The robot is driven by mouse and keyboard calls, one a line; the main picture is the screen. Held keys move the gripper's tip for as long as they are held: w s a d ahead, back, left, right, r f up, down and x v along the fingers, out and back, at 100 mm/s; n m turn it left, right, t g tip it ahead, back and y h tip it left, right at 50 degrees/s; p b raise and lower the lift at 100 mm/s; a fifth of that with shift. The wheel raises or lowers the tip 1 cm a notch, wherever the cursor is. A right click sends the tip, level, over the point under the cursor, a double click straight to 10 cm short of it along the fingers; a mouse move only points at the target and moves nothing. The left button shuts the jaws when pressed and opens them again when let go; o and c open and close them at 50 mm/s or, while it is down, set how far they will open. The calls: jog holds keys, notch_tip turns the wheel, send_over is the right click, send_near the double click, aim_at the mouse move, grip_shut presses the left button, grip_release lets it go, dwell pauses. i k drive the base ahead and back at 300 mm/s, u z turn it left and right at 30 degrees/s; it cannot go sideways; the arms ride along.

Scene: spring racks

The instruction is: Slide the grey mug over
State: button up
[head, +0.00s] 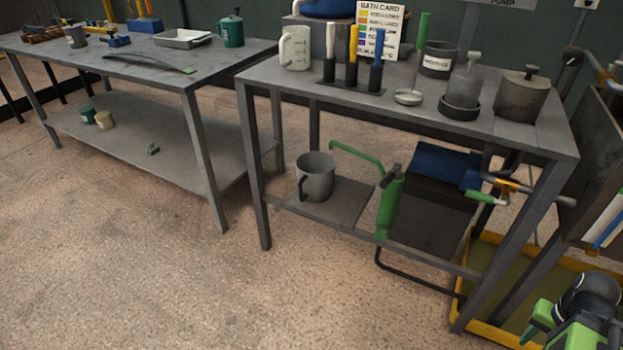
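A grey mug (317,180) stands upright on the lower shelf (346,208) of the right-hand metal bench, near the shelf's left end. Its dark handle is toward the lower left. Bare shelf shows to its right, and a green tool with a long curved spout (390,200) stands beyond that. No gripper fingers show in the head view. Green and black parts at the bottom right corner look like my own arm, but no fingertips can be made out there.
The bench top (440,112) above the mug holds a white jug (295,48), a handled tool stand, a dark labelled pot (439,60) and a lidded pot (520,97). A yellow-edged tray (483,333) lies at the right. The floor (200,290) in front is clear.

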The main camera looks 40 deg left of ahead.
aim_at(315, 170)
jog(key=u, duration=4.4)
jog(key=i, duration=0.1)
jog(key=z, duration=2.65)
jog(key=k, duration=0.8)
jog(key=z, duration=0.2)
jog(key=i, duration=0.8)
jog(key=u, duration=0.05)
